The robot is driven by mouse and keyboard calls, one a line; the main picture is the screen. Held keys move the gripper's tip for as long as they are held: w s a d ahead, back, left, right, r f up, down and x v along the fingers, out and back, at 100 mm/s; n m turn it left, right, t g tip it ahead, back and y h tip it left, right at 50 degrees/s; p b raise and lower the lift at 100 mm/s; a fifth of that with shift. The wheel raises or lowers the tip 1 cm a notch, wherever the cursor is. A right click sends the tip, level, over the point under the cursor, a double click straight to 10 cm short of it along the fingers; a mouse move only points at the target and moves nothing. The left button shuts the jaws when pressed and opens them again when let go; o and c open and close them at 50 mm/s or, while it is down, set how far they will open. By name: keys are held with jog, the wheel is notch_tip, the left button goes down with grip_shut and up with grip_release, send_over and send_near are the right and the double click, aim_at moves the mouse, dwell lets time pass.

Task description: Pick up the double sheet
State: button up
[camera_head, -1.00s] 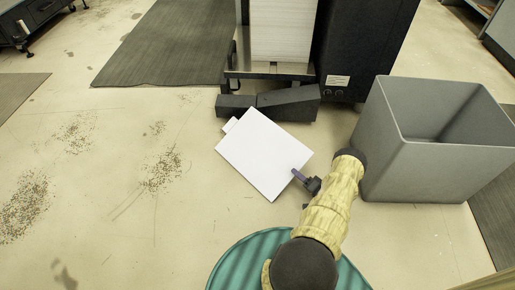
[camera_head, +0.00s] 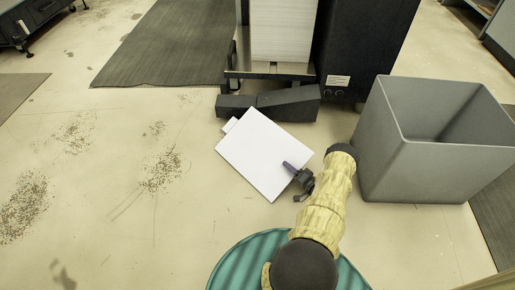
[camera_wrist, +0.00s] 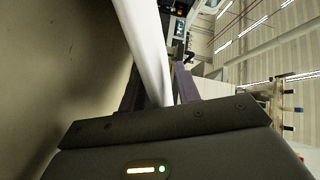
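The double sheet (camera_head: 260,152) is a flat white rectangle, set slantwise just in front of the dark machine. A small pale tab (camera_head: 230,126) shows at its far left edge; what bears the sheet is hidden. My gripper (camera_head: 289,166) is at its near right edge, with one purple finger showing over the sheet. In the wrist view the white sheet (camera_wrist: 150,45) passes edge-on between the two fingers (camera_wrist: 157,70) of my gripper. The fingers stand apart on either side of it and look open; any contact is unclear.
A large grey open bin (camera_head: 410,160) stands right of my arm. The dark machine (camera_head: 360,50) with a tall white paper stack (camera_head: 283,30) and black base blocks (camera_head: 290,103) is behind the sheet. The floor (camera_head: 100,200) to the left is free, with scattered debris.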

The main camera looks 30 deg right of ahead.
grip_shut()
notch_tip(320, 180, up, 10)
jog(key=p, duration=0.6)
jog(key=shift+p, duration=0.35)
dwell(0.5)
